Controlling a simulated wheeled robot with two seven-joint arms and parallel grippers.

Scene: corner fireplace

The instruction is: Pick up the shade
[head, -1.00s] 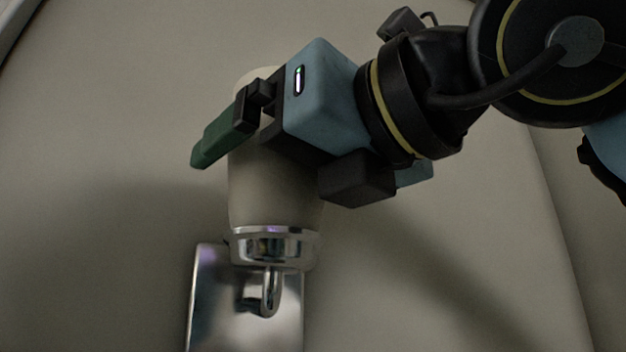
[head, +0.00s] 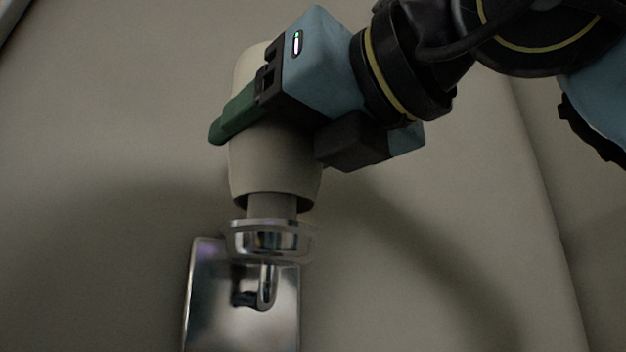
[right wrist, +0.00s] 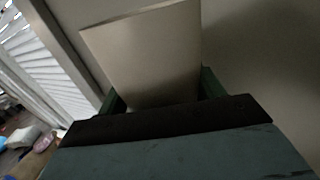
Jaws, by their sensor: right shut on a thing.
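The shade (head: 272,165) is a pale beige, tapered cylinder in the head view. My right gripper (head: 235,115) is shut on it, with a green finger across its near side. The shade's lower rim is raised above the chrome cup of the wall lamp (head: 265,240), and a grey inner cylinder (head: 271,206) shows in the gap. In the right wrist view the shade (right wrist: 150,55) stands between the two green fingers. My left gripper is in neither view.
The lamp's chrome backplate (head: 215,300) is fixed to the beige wall (head: 110,150) behind. In the right wrist view, white louvred shutters (right wrist: 50,65) and blurred objects lie at the left. The space beside the lamp is clear.

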